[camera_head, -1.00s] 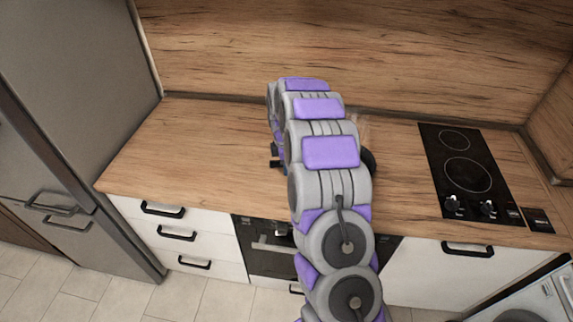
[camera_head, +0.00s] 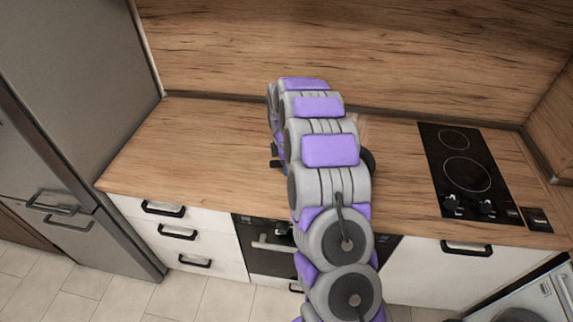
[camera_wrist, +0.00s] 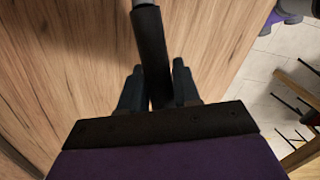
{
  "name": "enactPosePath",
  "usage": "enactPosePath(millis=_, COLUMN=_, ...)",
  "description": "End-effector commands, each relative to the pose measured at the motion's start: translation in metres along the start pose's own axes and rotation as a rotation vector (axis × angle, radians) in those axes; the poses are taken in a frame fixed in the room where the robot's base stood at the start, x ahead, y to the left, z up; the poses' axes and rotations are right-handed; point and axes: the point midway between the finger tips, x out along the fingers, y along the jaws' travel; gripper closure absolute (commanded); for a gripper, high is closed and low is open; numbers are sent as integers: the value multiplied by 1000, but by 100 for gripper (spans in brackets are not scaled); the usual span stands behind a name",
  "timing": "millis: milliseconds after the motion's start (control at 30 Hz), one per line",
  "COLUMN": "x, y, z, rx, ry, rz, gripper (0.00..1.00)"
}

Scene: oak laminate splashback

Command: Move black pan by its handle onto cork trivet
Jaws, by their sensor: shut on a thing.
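My gripper (camera_wrist: 157,68) is shut on the black handle (camera_wrist: 151,40) of the pan in the wrist view, with a dark finger on each side of it. A grey piece shows at the handle's far end, at the top edge of that view. The pan's body is outside the wrist view. In the head view my arm covers most of the area, and a dark rounded edge (camera_head: 369,161), perhaps the black pan, shows just right of it. Part of my gripper (camera_head: 276,156) shows left of the arm. I cannot make out the cork trivet in either view.
The wooden worktop (camera_head: 190,150) is clear left of my arm. A black hob (camera_head: 467,174) with knobs is set into the worktop at the right. A wooden splashback (camera_head: 380,55) rises behind, and a grey fridge (camera_head: 75,90) stands at the left.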

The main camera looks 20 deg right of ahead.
Motion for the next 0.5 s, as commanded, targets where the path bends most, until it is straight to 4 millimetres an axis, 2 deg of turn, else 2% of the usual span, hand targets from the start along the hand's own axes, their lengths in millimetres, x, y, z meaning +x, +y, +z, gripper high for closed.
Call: enactPosePath(millis=500, x=5, y=1, z=0, rx=-1, ry=-1, rz=3, gripper=100)
